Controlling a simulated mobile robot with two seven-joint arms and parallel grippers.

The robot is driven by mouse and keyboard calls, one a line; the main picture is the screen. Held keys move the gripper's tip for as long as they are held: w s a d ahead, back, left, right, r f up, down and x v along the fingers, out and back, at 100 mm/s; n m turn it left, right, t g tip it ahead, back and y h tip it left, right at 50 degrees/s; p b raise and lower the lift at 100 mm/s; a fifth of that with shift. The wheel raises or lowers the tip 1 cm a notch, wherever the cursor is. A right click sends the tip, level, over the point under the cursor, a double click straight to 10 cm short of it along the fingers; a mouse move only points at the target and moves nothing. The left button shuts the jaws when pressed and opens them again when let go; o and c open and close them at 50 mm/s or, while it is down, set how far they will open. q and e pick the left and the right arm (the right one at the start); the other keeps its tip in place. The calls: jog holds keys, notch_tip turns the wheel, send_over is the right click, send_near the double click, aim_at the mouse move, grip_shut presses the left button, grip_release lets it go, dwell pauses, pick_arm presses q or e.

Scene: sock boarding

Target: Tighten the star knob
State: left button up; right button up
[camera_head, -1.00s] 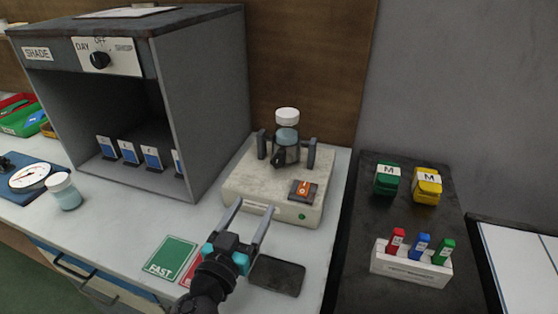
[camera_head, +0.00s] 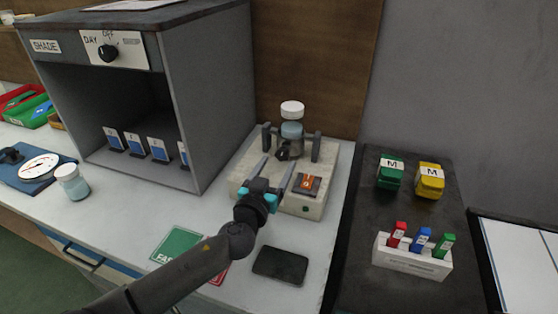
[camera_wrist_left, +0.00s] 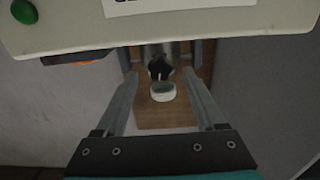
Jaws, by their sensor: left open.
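The dark star knob (camera_head: 282,153) sits on the front of the clamp that holds a white-capped jar (camera_head: 292,130) on the beige machine (camera_head: 318,205). It also shows in the left wrist view as a black lobed shape (camera_wrist_left: 159,67), with the jar's white cap (camera_wrist_left: 163,92) near it. My left gripper (camera_head: 276,165) is open in front of the knob, its fingers pointing toward it over the machine's top. In the wrist view the knob lies between the two fingers, apart from both. My right gripper is not in view.
An orange-lit switch (camera_head: 309,184) is just right of my left gripper. Two grey posts (camera_head: 316,147) flank the jar. The shade box (camera_head: 215,100) stands at left. A dark phone-like slab (camera_head: 280,265) and a green FAST card (camera_head: 177,246) lie in front.

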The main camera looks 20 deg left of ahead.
aim_at(283, 154)
pick_arm(q)
jog(key=shift+w, duration=1.25)
jog(key=shift+c, duration=0.3)
grip_shut()
